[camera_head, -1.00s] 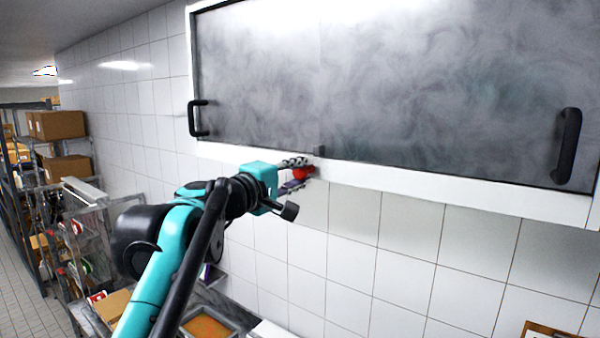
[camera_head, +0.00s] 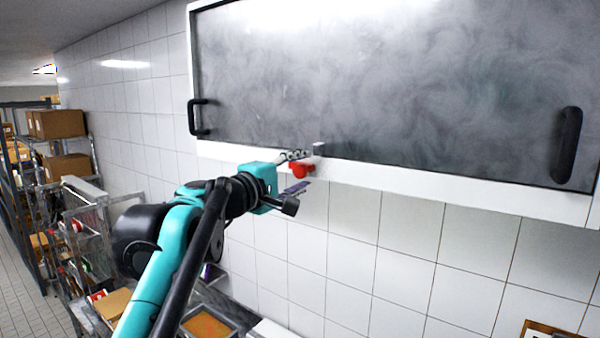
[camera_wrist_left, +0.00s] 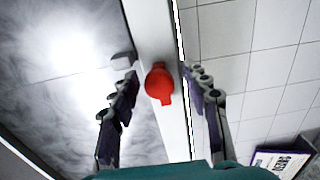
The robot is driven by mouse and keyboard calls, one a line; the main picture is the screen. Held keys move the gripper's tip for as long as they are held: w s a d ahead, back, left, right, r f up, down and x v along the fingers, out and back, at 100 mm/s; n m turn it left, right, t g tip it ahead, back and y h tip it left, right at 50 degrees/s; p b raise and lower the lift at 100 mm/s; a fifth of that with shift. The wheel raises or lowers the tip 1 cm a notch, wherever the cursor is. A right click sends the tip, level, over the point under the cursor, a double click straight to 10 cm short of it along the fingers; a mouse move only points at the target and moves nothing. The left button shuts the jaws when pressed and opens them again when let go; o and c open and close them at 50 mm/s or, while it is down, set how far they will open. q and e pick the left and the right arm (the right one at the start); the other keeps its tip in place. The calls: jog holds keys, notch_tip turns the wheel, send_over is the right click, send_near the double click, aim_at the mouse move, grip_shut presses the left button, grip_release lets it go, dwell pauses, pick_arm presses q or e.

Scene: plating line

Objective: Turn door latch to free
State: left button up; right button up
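The red door latch (camera_head: 301,170) sits on the white lower frame of the cabinet (camera_head: 450,190), near the middle of the picture. In the left wrist view the latch (camera_wrist_left: 159,84) shows a round knob with a short tab pointing down the picture. My left gripper (camera_head: 296,172) is open at the latch, one finger above it and one below in the head view. The left wrist view shows its fingers (camera_wrist_left: 164,95) on either side of the latch, with gaps visible. A small light grey block (camera_head: 319,149) is at the door's lower edge beside the latch. My right gripper is not in view.
The dark, smoky door panel (camera_head: 380,90) has black handles at the left (camera_head: 197,117) and right (camera_head: 567,145). White tiled wall (camera_head: 350,255) lies below. Shelving with cardboard boxes (camera_head: 60,124) stands at the left. A tray with orange contents (camera_head: 207,325) is below the arm.

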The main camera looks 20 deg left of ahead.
pick_arm(q)
jog(key=v, duration=1.2)
dwell(0.4)
